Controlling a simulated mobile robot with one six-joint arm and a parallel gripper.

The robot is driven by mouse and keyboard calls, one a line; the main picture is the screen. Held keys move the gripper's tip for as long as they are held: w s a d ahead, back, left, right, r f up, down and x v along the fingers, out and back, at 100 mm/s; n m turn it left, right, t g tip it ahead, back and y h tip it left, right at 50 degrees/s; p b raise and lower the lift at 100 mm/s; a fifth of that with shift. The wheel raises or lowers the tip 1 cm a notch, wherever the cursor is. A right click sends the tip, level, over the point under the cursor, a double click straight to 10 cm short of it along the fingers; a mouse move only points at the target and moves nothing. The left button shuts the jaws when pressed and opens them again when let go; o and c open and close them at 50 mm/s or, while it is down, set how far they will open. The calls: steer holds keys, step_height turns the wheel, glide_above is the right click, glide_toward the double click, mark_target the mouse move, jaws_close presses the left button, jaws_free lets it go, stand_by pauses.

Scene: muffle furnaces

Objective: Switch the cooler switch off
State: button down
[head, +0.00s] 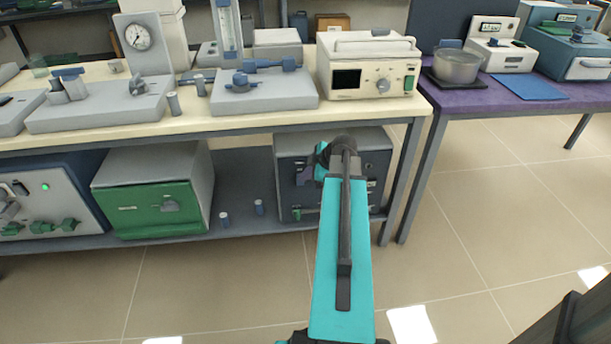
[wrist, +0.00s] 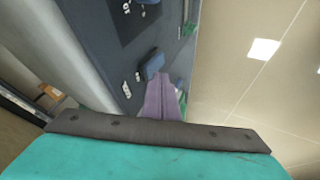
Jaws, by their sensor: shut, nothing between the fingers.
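The dark grey box (head: 291,150) on the lower shelf, which may be the cooler, is partly hidden behind my arm in the head view. A small green part (head: 296,214), possibly a switch, is low on its front. In the wrist view the grey front panel (wrist: 112,55) has a blue block-like part (wrist: 153,66) just beyond my fingertips. My gripper (wrist: 163,82) shows as pale purple fingers, shut and empty, close to this panel. I cannot tell whether they touch it. The switch position cannot be made out.
A green-fronted box (head: 150,209) stands left of the grey box on the shelf, with two small cylinders (head: 241,212) between them. The table edge (head: 220,132) and its right leg (head: 401,185) are close to my arm.

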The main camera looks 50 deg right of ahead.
steer(key=p+v, duration=0.1)
steer(key=v, duration=1)
steer(key=shift+a+r, duration=0.25)
steer(key=shift+a, duration=0.05)
steer(key=shift+s, duration=0.1)
